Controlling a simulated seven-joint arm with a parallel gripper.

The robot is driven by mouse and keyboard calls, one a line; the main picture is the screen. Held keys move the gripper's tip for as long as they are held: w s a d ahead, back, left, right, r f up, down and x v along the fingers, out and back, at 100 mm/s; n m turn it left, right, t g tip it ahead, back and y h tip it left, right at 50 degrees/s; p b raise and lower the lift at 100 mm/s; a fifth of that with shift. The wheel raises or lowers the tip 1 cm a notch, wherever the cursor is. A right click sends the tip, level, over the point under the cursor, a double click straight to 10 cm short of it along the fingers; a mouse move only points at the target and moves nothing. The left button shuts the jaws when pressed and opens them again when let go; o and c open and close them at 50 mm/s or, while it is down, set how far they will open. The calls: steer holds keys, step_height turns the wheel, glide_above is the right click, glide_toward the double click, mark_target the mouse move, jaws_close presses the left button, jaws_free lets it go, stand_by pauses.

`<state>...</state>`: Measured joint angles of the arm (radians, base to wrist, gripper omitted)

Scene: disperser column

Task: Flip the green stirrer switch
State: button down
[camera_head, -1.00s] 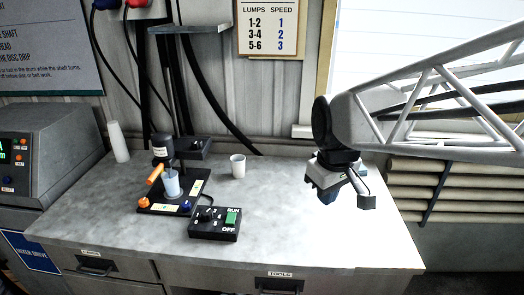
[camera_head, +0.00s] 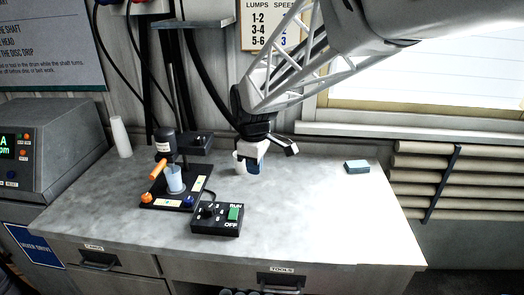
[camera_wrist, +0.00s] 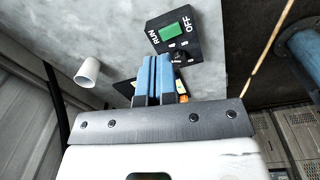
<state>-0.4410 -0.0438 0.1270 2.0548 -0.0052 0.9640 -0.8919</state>
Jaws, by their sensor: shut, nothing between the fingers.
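The green stirrer switch (camera_head: 234,213) sits on a black control box (camera_head: 211,232) near the front of the bench, between the RUN and OFF labels. It also shows in the wrist view (camera_wrist: 174,31), on the box just beyond my fingers. My gripper (camera_head: 253,170) is above the bench, behind and right of the box, apart from the switch. In the wrist view my blue fingers (camera_wrist: 154,66) are pressed together with nothing between them, and they hide part of the box.
A white cup (camera_head: 239,158) stands close behind my gripper. The stirrer stand with a beaker (camera_head: 174,180) is left of the box. A taller white cup stack (camera_head: 120,137) is at the left. A blue-grey block (camera_head: 357,167) lies on the otherwise clear right side.

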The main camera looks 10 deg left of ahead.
steer(key=w+a+f+n, duration=0.2)
steer(key=a, duration=0.5)
steer(key=shift+w+f+n, duration=0.3)
steer(key=shift+f+n, duration=0.05)
steer(key=shift+n, duration=0.05)
steer(key=shift+s+r, duration=0.1)
steer(key=shift+s, duration=0.1)
steer(key=shift+s+r, duration=0.2)
steer(key=shift+s, duration=0.25)
steer(key=shift+r, duration=0.1)
step_height(320, 180, up, 14)
steer(key=s, duration=0.2)
stand_by(0.7)
stand_by(0.3)
